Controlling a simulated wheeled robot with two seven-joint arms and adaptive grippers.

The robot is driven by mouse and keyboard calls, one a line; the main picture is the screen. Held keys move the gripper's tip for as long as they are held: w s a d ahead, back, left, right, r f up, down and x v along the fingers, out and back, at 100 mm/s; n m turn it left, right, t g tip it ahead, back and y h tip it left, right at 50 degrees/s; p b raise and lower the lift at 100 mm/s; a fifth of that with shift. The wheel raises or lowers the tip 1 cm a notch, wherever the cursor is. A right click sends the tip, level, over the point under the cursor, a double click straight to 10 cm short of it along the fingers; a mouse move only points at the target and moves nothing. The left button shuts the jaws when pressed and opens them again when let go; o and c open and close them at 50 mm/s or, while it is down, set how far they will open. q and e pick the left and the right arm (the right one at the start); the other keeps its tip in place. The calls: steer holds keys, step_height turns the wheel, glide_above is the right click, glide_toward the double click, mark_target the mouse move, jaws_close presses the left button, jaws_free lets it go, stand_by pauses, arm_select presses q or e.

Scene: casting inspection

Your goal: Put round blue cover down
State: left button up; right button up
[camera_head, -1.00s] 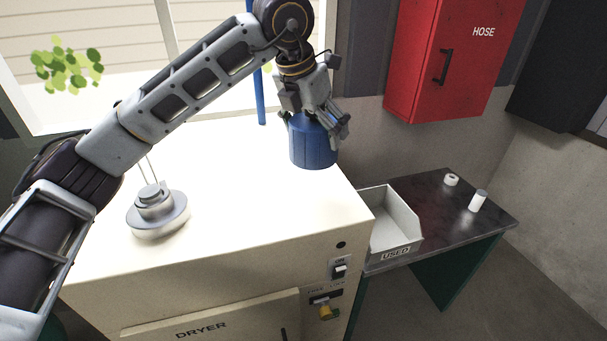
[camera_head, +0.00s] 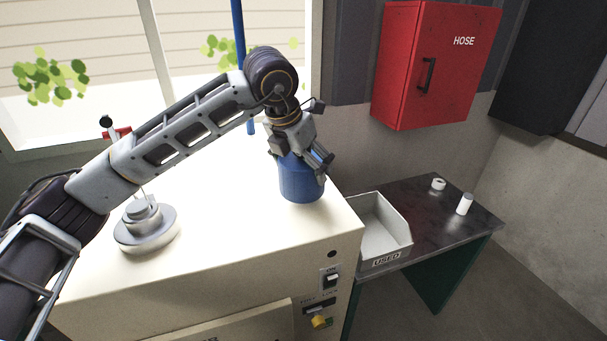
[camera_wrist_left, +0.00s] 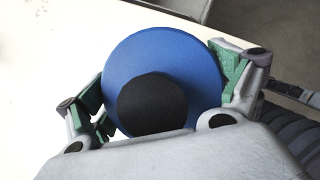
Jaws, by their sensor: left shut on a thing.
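The round blue cover (camera_head: 301,182) is at the right part of the white dryer top in the head view, upright. My left gripper (camera_head: 304,156) is above it, pointing down, with its fingers around its upper part. In the left wrist view the blue cover (camera_wrist_left: 168,75) shows as a blue disc with a dark round knob, between the green-padded fingers of my left gripper (camera_wrist_left: 163,88). I cannot tell for sure whether its bottom touches the dryer top. My right gripper is not in view.
A metal disc-shaped fixture (camera_head: 146,228) stands on the dryer top (camera_head: 215,235) at left. A white bin marked USED (camera_head: 387,256) and two small white items are on the dark side table (camera_head: 432,215). A red HOSE cabinet (camera_head: 430,65) hangs on the wall.

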arm_select(q)
step_height(320, 180, down, 2)
steer(key=shift+f, duration=0.3)
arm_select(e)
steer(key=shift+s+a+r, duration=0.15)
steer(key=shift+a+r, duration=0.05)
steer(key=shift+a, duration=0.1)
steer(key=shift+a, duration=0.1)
arm_select(q)
steer(key=shift+f, duration=0.1)
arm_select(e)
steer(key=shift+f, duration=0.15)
arm_select(q)
steer(key=o, duration=0.8)
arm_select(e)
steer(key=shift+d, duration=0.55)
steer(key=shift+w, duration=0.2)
